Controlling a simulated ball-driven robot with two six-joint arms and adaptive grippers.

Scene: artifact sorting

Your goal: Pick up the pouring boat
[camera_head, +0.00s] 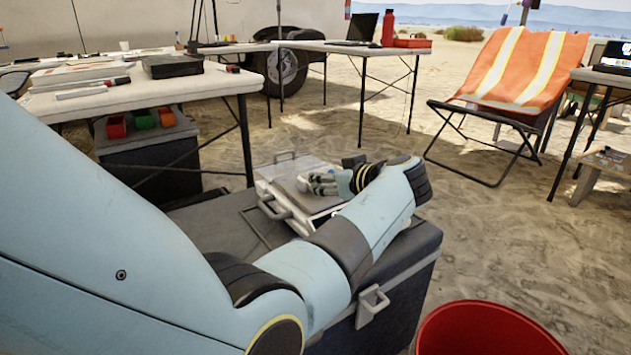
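My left arm comes in from the left and reaches over a dark crate (400,262). My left gripper (318,184) is low over a pale grey and white case or tray (272,175) on that crate. Its fingers point left. A small pale shape (301,186) shows at the fingertips. I cannot tell if it is the pouring boat or part of the gripper, nor if the fingers are shut on it. No pouring boat can be made out clearly; my arm hides part of the tray and crate. My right gripper is not in view.
A red bucket (490,330) stands at the bottom right, beside the crate. A white table (140,92) with cases is at the left, above small coloured bins (143,120). An orange folding chair (525,68) stands at the back right. Open sand lies between.

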